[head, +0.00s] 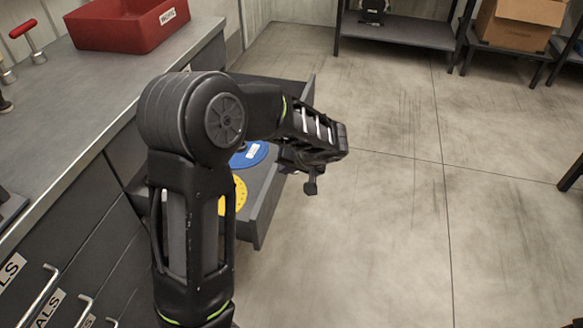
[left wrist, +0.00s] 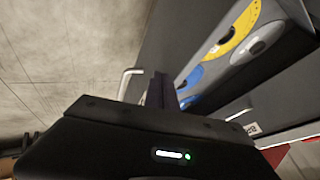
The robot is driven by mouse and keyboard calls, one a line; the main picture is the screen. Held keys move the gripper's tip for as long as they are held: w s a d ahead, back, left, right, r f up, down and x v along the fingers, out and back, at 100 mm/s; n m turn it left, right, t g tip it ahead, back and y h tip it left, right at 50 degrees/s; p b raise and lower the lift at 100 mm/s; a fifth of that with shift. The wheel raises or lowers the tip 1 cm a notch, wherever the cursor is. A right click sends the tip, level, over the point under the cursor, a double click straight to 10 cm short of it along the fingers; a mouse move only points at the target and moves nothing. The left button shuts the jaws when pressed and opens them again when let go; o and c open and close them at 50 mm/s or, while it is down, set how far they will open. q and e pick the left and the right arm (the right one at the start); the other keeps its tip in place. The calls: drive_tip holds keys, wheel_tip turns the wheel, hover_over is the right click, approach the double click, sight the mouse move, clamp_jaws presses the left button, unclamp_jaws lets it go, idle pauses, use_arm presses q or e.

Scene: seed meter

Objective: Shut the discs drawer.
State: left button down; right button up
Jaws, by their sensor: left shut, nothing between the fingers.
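The discs drawer (head: 268,205) stands pulled out from the grey bench. A blue disc (head: 250,155) and a yellow disc (head: 239,194) lie in it, partly hidden behind my left arm. In the left wrist view the yellow disc (left wrist: 238,30), the blue disc (left wrist: 190,78) and a grey disc (left wrist: 260,40) show inside the drawer. A silver handle (left wrist: 127,82) shows beside my fingers. My left gripper (head: 311,186) is shut and empty, just outside the drawer front; I cannot tell whether it touches. Its fingers (left wrist: 160,90) also show in the left wrist view. My right gripper is not in view.
A red bin (head: 125,28) and a red-handled tool (head: 32,42) stand on the bench top (head: 95,85). Labelled drawers with silver handles (head: 40,297) line the bench front. The floor (head: 400,220) to the right is clear. A shelf (head: 400,28) and a cardboard box (head: 518,25) stand at the back.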

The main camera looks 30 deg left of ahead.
use_arm(q)
drive_tip(key=s+a+b, duration=0.1)
drive_tip(key=s+a, duration=0.2)
drive_tip(key=a, duration=0.7)
drive_tip(key=s+a+b, duration=0.1)
drive_tip(key=s+a, duration=0.3)
drive_tip(key=a, duration=0.6)
drive_tip(key=s+a+b, duration=0.1)
drive_tip(key=s+a, duration=0.2)
drive_tip(key=a, duration=0.7)
drive_tip(key=shift+s+b, duration=0.25)
drive_tip(key=shift+b, duration=0.1)
drive_tip(key=shift+w+d, duration=0.1)
